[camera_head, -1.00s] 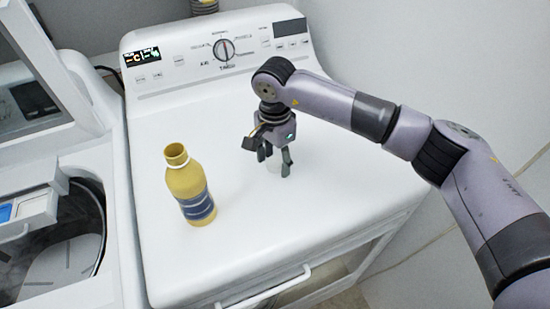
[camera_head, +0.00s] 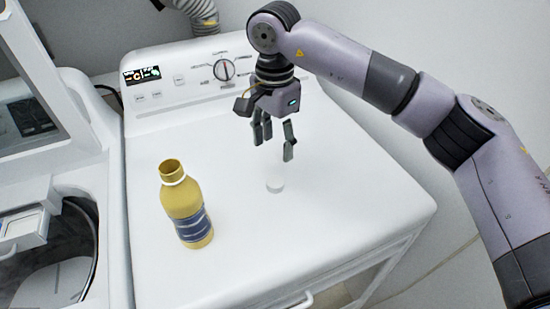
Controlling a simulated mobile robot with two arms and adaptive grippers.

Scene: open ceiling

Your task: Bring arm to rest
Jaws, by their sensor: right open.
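My right gripper (camera_head: 274,142) hangs fingers-down above the white machine top, open and empty. Its arm comes in from the right side of the view. A yellow bottle (camera_head: 186,206) with a dark blue label stands upright and uncapped to the left of the gripper. My left gripper is not in view.
The white dryer-like machine (camera_head: 330,240) has a control panel with a dial (camera_head: 223,69) behind the gripper. An open washer (camera_head: 35,235) with its lid raised stands at left. A ribbed hose (camera_head: 199,14) rises behind. The machine top's right part is clear.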

